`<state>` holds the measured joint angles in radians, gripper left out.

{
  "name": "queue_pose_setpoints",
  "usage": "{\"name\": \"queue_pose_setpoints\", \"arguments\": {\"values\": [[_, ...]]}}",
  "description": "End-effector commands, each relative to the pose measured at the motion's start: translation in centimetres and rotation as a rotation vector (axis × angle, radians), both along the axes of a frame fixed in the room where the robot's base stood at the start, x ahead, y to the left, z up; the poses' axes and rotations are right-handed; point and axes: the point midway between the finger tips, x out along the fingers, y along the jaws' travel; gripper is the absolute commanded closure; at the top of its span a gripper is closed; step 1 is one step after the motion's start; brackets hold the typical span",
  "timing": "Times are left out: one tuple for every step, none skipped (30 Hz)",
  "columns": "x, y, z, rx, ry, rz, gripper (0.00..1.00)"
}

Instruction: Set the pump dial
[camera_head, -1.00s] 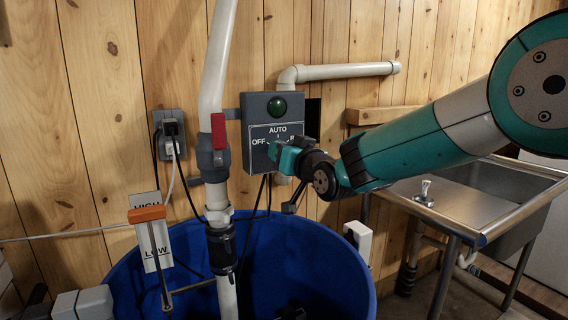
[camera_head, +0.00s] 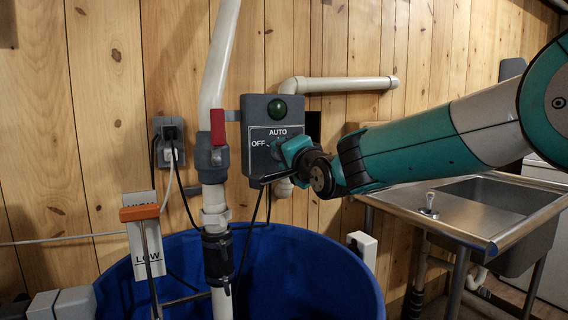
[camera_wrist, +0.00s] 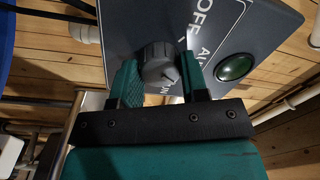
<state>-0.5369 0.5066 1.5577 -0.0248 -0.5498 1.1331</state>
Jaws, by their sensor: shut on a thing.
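The pump control box (camera_head: 262,109) is a dark grey panel on the plank wall, with a green lamp (camera_head: 278,109) above the words OFF and AUTO. Its grey ridged dial knob (camera_wrist: 158,62) shows in the wrist view between my gripper's teal fingers (camera_wrist: 160,80). My gripper (camera_head: 284,150) is shut on the knob at the panel face. In the head view the gripper hides the knob and the lettering to its right. I cannot tell where the knob's pointer stands. The lamp also shows in the wrist view (camera_wrist: 235,67).
A blue barrel (camera_head: 340,255) stands below the box. A white pipe (camera_head: 216,120) with a red-handled valve (camera_head: 218,127) rises left of it. An orange piece (camera_head: 140,212) sits by a HIGH/LOW plate (camera_head: 147,255). A steel sink (camera_head: 465,205) stands right.

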Motion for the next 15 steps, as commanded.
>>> {"name": "queue_pose_setpoints", "arguments": {"values": [[-0.09,0.13,-0.39,0.037,0.023,0.002,0.83],[-0.08,0.13,-0.38,0.061,0.039,0.003,0.83],[-0.08,0.13,-0.36,0.091,0.058,0.003,0.83],[-0.09,0.14,-0.36,0.114,0.072,0.003,0.83],[-0.09,0.15,-0.36,0.136,0.087,0.003,0.83],[-0.11,0.16,-0.34,0.165,0.104,0.004,0.83],[-0.11,0.16,-0.32,0.185,0.117,0.003,0.83],[-0.12,0.16,-0.31,0.205,0.129,0.003,0.83],[-0.12,0.16,-0.31,0.230,0.145,0.004,0.83],[-0.11,0.16,-0.30,0.249,0.157,0.003,0.83],[-0.11,0.15,-0.28,0.267,0.169,0.003,0.83],[-0.10,0.15,-0.27,0.287,0.182,0.003,0.83],[-0.10,0.15,-0.25,0.303,0.191,0.003,0.83],[-0.10,0.15,-0.24,0.318,0.200,0.003,0.83],[-0.09,0.15,-0.22,0.335,0.212,0.003,0.83]]}}
